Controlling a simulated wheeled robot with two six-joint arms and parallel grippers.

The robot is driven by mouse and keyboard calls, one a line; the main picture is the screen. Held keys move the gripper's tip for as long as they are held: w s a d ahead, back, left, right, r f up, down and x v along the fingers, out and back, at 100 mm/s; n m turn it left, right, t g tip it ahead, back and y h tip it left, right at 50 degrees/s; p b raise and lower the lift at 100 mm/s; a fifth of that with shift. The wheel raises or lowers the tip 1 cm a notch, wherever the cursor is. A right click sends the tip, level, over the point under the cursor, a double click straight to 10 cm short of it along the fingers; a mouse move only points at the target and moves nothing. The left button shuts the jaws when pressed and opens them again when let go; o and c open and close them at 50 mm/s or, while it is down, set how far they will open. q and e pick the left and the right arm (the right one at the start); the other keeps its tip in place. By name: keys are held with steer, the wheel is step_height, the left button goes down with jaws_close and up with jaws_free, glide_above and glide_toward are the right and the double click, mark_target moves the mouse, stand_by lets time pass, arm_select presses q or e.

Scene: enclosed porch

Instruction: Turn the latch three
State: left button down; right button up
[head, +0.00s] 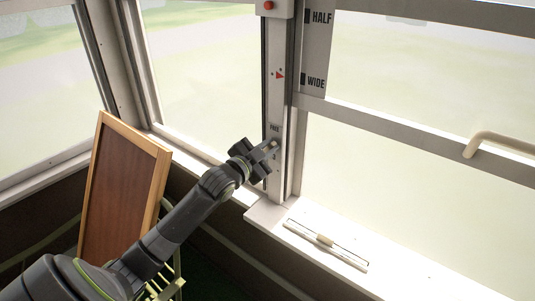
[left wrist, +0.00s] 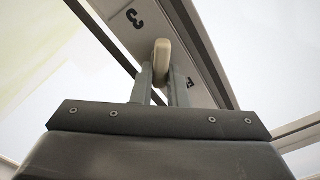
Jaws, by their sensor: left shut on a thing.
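The latch (left wrist: 161,54) is a pale, rounded lever on a light upright panel (left wrist: 205,62) in the left wrist view. A black "3" is printed on the panel beside it, and another partly hidden letter shows near the fingers. My left gripper (left wrist: 160,85) is shut on the latch, with one finger on each side of it. In the head view my left gripper (head: 268,150) reaches the lower part of the window post (head: 278,100). The latch is mostly hidden behind the fingers there. My right gripper is in neither view.
A red button (head: 268,5) and a red arrow mark sit higher on the post. A sliding vent (head: 325,240) lies on the sill. A framed brown board (head: 122,195) leans at the left, near my arm.

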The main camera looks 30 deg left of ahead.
arm_select(q)
steer(key=shift+d+f+m+b, duration=0.1)
steer(key=shift+f+m+b, duration=0.1)
steer(key=shift+m+b, duration=1.15)
steer(key=shift+d+f+m+b, duration=0.15)
steer(key=shift+m+b, duration=0.45)
steer(key=shift+m, duration=1.45)
steer(key=shift+f+m+b, duration=0.25)
steer(key=shift+m+b, duration=0.75)
steer(key=shift+m, duration=0.7)
steer(key=c, duration=1.4)
jaws_free()
steer(key=shift+c, duration=0.2)
steer(key=shift+s, duration=0.15)
